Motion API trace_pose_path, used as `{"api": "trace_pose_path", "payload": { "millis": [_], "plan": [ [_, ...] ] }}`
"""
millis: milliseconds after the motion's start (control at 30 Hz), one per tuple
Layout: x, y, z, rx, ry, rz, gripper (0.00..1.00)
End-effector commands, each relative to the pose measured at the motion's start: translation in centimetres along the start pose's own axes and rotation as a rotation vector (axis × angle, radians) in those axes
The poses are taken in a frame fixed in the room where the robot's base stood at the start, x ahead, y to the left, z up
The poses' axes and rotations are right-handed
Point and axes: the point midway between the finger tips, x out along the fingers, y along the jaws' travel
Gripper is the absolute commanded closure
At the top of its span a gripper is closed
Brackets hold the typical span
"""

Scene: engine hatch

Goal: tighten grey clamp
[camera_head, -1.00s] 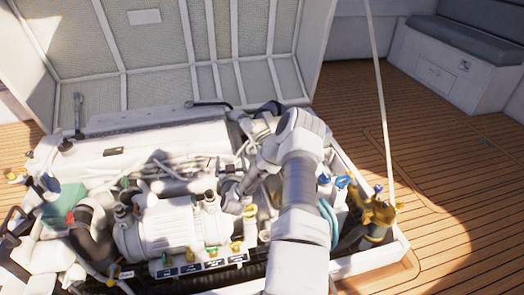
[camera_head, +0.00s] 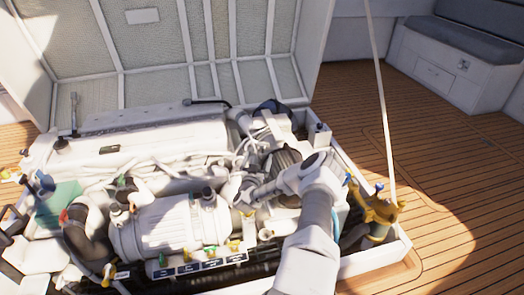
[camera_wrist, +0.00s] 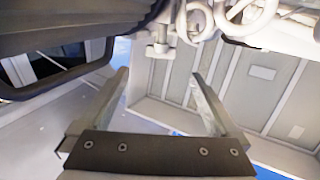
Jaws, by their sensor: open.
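I cannot single out the grey clamp for sure in either view. A small pale grey fitting (camera_wrist: 161,48) hangs from the machinery at the top middle of the wrist view, beyond the fingertips. My gripper (camera_wrist: 161,78) is open, with a clear gap between its two fingers and nothing in it. In the head view my gripper (camera_head: 246,192) reaches left among the engine parts, just right of the white ribbed cylinder (camera_head: 172,227). Its fingertips are too small there to tell whether they touch anything.
Pale looped hoses (camera_wrist: 228,18) and a dark part (camera_wrist: 62,22) crowd the top of the wrist view. Yellow and green valves (camera_head: 210,250) line the front. A brass fitting (camera_head: 378,212) stands at the right corner. The raised hatch lid (camera_head: 165,55) is behind; the wooden deck (camera_head: 455,190) is clear.

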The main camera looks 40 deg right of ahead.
Motion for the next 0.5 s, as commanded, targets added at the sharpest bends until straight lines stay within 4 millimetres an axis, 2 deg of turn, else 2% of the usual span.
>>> {"api": "trace_pose_path", "payload": {
  "millis": [33,200,333,500],
  "plan": [
    [1.2,0.1,0.4,0.001,0.002,0.003,0.03],
    [4.5,0.0,0.3,0.000,0.003,0.002,0.03],
    [6.2,-0.1,0.3,0.001,0.001,0.000,0.03],
    [7.4,-0.1,0.1,-0.001,0.000,-0.001,0.03]
  ]
}}
